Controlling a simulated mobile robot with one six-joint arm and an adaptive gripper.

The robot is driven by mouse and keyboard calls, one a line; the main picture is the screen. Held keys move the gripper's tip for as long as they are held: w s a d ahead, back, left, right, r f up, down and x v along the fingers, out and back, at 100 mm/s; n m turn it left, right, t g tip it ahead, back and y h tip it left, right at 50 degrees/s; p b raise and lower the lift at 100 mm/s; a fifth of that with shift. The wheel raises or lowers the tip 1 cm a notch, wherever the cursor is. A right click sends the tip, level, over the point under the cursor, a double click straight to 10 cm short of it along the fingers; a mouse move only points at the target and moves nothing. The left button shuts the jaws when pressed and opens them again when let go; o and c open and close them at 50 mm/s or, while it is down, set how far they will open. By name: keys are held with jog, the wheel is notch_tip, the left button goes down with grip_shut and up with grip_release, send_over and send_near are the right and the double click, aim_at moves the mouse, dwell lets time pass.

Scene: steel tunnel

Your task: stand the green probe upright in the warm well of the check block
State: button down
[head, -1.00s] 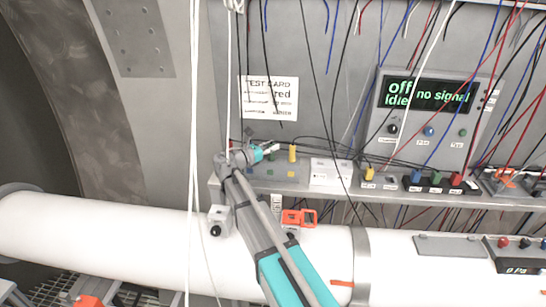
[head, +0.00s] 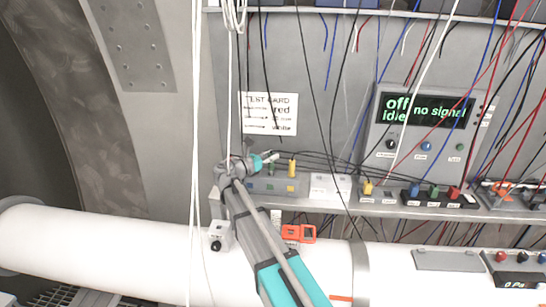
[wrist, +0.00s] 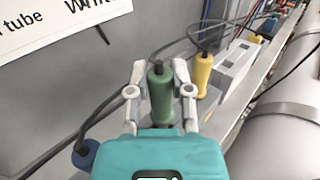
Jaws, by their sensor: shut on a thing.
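The green probe (wrist: 160,95) stands roughly upright between the two grey fingers of my gripper (wrist: 160,88) in the wrist view, and the fingers are shut on it. In the head view my gripper (head: 268,159) is over the grey rack (head: 262,187) with coloured squares, and a bit of the green probe (head: 271,169) shows below it. I cannot tell whether its lower end is clear of the rack. The pale block (head: 330,187) right of the rack, also in the wrist view (wrist: 236,62), may be the check block; its wells are not clear.
A yellow probe (wrist: 203,72) stands close right of my gripper, and a blue one (wrist: 87,153) is at lower left. Dark cables run behind them. The shelf holds coloured plugs (head: 415,190) further right, below a display (head: 422,110) reading "off idle, no signal".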

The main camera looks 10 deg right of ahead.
notch_tip(320, 180, up, 10)
jog(key=p, duration=0.9)
jog(key=shift+f, duration=0.1)
jog(key=v, duration=1.8)
jog(key=shift+f, duration=0.1)
